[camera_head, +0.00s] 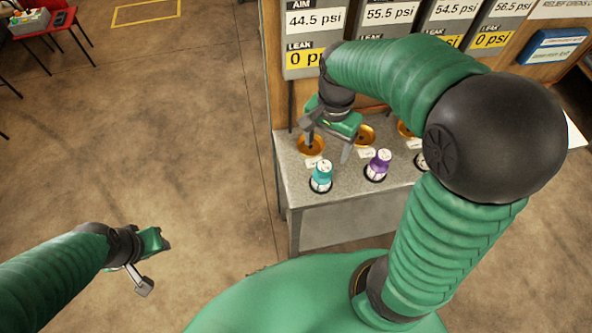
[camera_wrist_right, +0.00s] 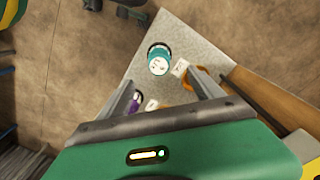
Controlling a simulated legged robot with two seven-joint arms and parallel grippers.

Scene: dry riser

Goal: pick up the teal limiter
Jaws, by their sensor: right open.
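The teal limiter (camera_head: 321,175) stands upright in a dark ring near the left front corner of the grey bench. It also shows in the right wrist view (camera_wrist_right: 159,62), ahead of the fingers and roughly between their lines. My right gripper (camera_head: 327,142) is open and empty, above the bench and behind the teal limiter in the head view, apart from it. My left gripper (camera_head: 150,265) hangs over bare floor at the lower left, away from the bench.
A purple limiter (camera_head: 378,164) stands right of the teal one. Brass cups (camera_head: 311,146) line the bench (camera_head: 330,215) behind, with small white tags. Gauge panels (camera_head: 312,25) rise at the back. A red chair (camera_head: 62,22) stands far left. The floor left of the bench is clear.

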